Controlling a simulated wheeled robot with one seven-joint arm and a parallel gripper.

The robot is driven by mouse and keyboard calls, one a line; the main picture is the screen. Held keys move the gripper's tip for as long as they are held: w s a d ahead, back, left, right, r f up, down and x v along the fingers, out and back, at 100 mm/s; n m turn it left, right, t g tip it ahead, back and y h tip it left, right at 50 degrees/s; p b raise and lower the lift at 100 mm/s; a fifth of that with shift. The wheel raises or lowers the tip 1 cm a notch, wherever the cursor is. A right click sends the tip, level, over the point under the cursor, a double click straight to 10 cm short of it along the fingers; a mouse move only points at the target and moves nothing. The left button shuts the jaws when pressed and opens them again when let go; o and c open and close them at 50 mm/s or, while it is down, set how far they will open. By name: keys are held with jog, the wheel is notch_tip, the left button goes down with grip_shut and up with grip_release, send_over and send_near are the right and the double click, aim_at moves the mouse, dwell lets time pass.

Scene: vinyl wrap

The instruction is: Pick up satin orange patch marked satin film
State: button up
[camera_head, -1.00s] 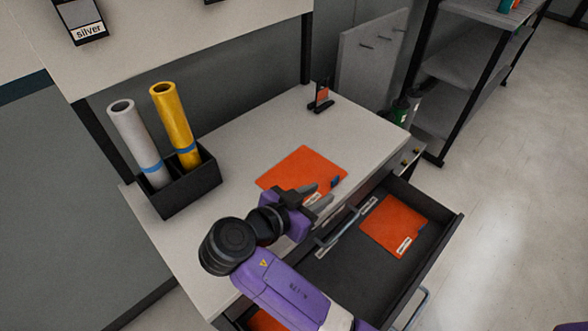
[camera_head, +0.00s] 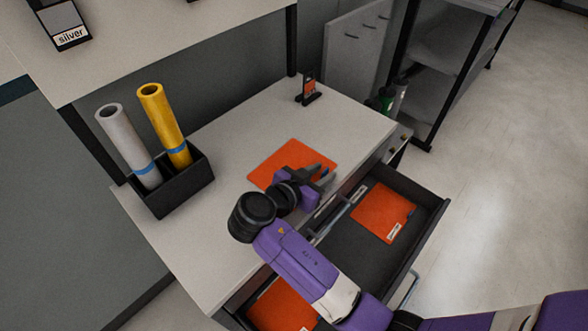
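One orange patch (camera_head: 285,161) lies flat on the white table top, partly hidden by my gripper. A second orange patch (camera_head: 382,210) with a small white label (camera_head: 393,232) lies in the open drawer. The label print is too small to read, so I cannot tell which patch is the satin one. My gripper (camera_head: 326,175) is over the front right part of the table patch. Its two fingers look spread apart, with nothing visible between them.
The drawer (camera_head: 437,215) is pulled out at the table's front, with a divider and handle. A black holder (camera_head: 180,195) with a grey roll (camera_head: 128,145) and a yellow roll (camera_head: 163,122) stands at left. A small stand (camera_head: 308,90) is at the back. The table's left front is clear.

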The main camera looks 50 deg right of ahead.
grip_shut()
jog(key=shift+r, duration=0.15)
